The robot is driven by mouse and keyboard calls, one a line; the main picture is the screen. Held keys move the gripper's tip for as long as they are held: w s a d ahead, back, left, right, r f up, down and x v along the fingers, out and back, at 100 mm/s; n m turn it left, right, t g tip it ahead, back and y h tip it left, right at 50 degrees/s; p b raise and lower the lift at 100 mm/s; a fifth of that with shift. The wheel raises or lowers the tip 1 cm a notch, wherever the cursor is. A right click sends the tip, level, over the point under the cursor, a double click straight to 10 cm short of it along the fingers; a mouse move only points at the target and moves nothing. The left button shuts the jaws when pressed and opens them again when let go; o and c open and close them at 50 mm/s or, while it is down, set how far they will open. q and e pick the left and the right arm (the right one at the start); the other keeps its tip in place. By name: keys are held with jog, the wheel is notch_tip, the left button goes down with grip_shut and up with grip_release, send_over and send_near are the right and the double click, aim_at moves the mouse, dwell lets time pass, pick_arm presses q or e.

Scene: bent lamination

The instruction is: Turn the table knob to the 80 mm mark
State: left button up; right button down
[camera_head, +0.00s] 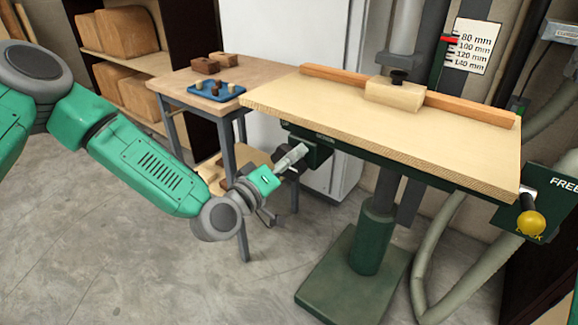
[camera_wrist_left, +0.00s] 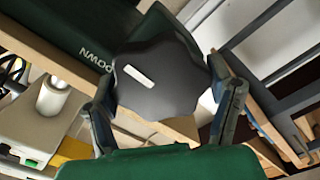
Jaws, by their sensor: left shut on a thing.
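The table knob (camera_wrist_left: 160,76) is black and lobed, with a white bar mark, and fills the middle of the left wrist view. My left gripper (camera_wrist_left: 168,100) is shut on it, one finger on each side. In the head view my left gripper (camera_head: 297,156) is at the green housing (camera_head: 314,150) under the table's front edge, and the knob is mostly hidden there. The white scale (camera_head: 472,46) reads 80 to 140 mm downward. Its red pointer (camera_head: 449,40) is near the 80 and 100 marks; I cannot tell the exact reading. My right gripper is not in view.
The wooden tabletop (camera_head: 330,112) carries a fence (camera_head: 330,75) and a block (camera_head: 394,94). A side table with a blue tray (camera_head: 217,91) stands behind. The floor at front left is clear.

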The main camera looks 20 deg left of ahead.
pick_arm(q)
jog(key=n+b, duration=0.1)
jog(key=n, duration=0.1)
jog(key=f+n+b, duration=0.1)
jog(key=n, duration=0.1)
jog(key=n+b, duration=0.1)
jog(key=n, duration=0.1)
jog(key=shift+a+f+n, duration=0.25)
jog(key=shift+n, duration=0.05)
jog(key=n+b, duration=0.2)
jog(key=n, duration=0.2)
jog(key=shift+s+d+f, duration=0.1)
jog(key=shift+n+b, duration=0.95)
jog(key=shift+n, duration=0.65)
jog(key=shift+s+n+g, duration=0.1)
jog(key=shift+n+g, duration=0.2)
jog(key=shift+o, duration=0.3)
jog(key=shift+d, duration=0.1)
jog(key=o, duration=1)
jog(key=shift+d+f, duration=0.1)
